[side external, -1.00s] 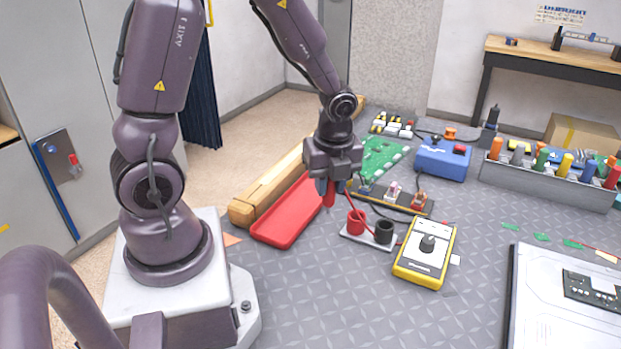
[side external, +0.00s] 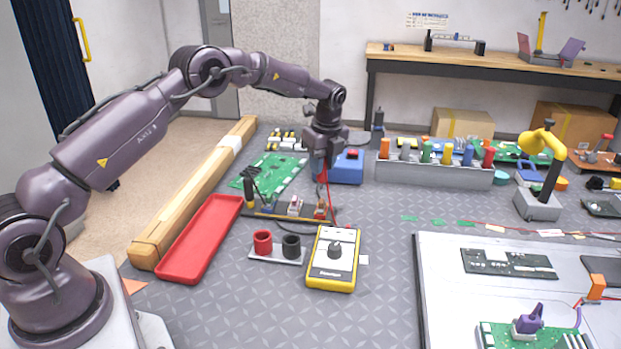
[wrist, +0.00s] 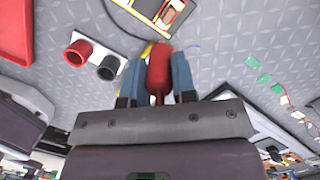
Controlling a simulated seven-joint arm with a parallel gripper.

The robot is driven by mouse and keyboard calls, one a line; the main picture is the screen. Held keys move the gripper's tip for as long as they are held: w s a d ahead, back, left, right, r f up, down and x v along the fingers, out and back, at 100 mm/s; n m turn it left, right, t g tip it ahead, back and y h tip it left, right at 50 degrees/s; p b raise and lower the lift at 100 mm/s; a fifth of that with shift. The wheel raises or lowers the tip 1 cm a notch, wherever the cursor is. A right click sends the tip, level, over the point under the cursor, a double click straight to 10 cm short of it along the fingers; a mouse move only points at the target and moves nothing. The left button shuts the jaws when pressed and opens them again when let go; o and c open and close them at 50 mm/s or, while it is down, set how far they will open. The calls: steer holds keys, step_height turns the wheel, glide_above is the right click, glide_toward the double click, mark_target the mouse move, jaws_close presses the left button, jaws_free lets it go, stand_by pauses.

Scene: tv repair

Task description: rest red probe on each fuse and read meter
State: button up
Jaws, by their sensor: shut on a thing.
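My gripper (side external: 321,168) is shut on the red probe (side external: 321,175), which points down over the right end of the dark fuse strip (side external: 270,212). The probe also shows between the blue-grey fingers in the wrist view (wrist: 158,75). Below it is the rightmost fuse holder (side external: 320,209), with another holder (side external: 295,206) to its left. I cannot tell whether the tip touches a fuse. A black probe (side external: 249,192) stands at the strip's left end. The yellow meter (side external: 333,258) lies in front of the strip; its reading is not legible.
A stand with a red cup (side external: 263,242) and a black cup (side external: 291,246) sits left of the meter. A red tray (side external: 200,240) and green board (side external: 270,175) lie further left. A blue box (side external: 346,168) and grey rack (side external: 435,175) stand behind. Floor mat right of the meter is mostly clear.

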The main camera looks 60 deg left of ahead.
mark_target(322, 182)
steer(key=shift+s+r, duration=0.1)
steer(key=shift+r, duration=0.15)
steer(key=shift+f, duration=0.1)
steer(key=shift+f, duration=2.75)
steer(key=shift+f, duration=0.65)
steer(key=shift+r, duration=3)
